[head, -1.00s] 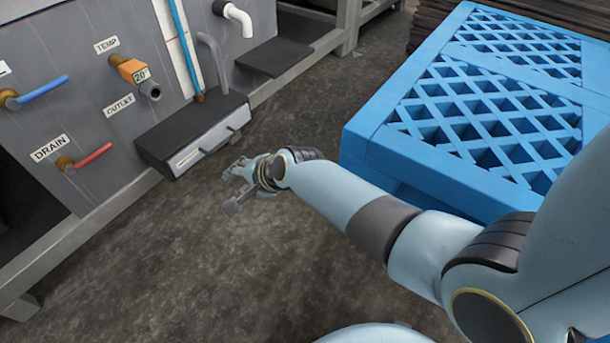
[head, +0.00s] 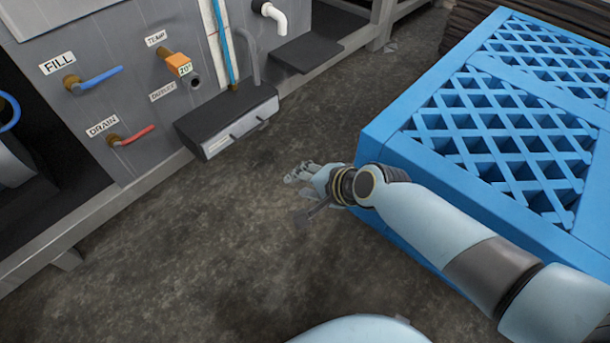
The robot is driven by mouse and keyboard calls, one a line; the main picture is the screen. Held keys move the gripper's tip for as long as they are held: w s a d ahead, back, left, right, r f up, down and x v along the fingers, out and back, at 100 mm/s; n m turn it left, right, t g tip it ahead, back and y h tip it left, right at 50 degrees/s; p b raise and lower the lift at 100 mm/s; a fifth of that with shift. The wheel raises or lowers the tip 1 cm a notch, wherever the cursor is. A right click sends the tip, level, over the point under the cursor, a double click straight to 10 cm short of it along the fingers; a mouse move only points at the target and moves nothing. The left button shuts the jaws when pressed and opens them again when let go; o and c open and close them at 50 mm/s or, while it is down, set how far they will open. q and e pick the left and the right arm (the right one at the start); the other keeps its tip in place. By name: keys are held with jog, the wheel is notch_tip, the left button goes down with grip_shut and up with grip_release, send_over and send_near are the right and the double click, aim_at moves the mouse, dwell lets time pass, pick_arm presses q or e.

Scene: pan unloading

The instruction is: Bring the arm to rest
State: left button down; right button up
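My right arm (head: 425,210) reaches in from the lower right of the head view, in front of the blue pallet's near edge. My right gripper (head: 292,178) is at its end, above the bare floor between the pallet and the grey machine. No object shows in it, but its fingers are too small to tell whether they are open or shut. My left gripper is out of the picture.
A blue lattice-topped pallet (head: 400,155) stands at the right, close to my arm. A grey machine (head: 110,60) with a blue FILL lever (head: 100,78), a red DRAIN lever (head: 135,136) and a dark box (head: 228,118) stands at the left. Concrete floor (head: 190,240) is clear between.

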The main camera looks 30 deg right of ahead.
jog(key=shift+s, duration=0.15)
dwell(0.4)
